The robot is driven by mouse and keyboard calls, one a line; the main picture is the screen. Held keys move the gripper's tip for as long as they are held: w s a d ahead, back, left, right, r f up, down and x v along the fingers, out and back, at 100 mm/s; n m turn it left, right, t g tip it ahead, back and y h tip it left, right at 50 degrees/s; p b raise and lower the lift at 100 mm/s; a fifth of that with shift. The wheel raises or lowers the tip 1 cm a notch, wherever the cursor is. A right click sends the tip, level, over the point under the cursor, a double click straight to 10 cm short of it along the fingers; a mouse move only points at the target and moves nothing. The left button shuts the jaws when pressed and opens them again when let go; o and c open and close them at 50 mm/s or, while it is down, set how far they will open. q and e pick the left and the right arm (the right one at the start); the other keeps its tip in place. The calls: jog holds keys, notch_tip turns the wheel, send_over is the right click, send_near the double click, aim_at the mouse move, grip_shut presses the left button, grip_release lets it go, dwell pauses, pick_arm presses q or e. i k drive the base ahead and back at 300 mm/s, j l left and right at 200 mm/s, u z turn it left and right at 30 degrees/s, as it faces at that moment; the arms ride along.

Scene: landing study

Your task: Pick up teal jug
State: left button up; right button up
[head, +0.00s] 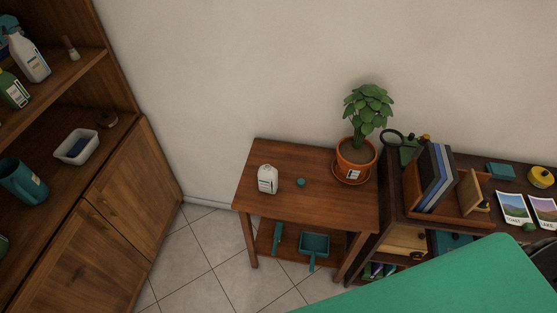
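A teal jug (24,182) stands on the middle shelf of the wooden cabinet at the left edge of the head view. It has a handle on its right side, and its left part is close to the picture's edge. Neither of my grippers shows in this view.
A wooden side table (312,203) holds a white bottle (268,179) and a potted plant (356,158). A green surface (450,285) fills the lower right. Tiled floor (200,250) is open between.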

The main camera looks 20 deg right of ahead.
aim_at(16, 176)
jog(key=z, duration=0.4)
jog(key=u, duration=1.25)
jog(key=i+l+z, duration=0.15)
jog(key=i, duration=0.15)
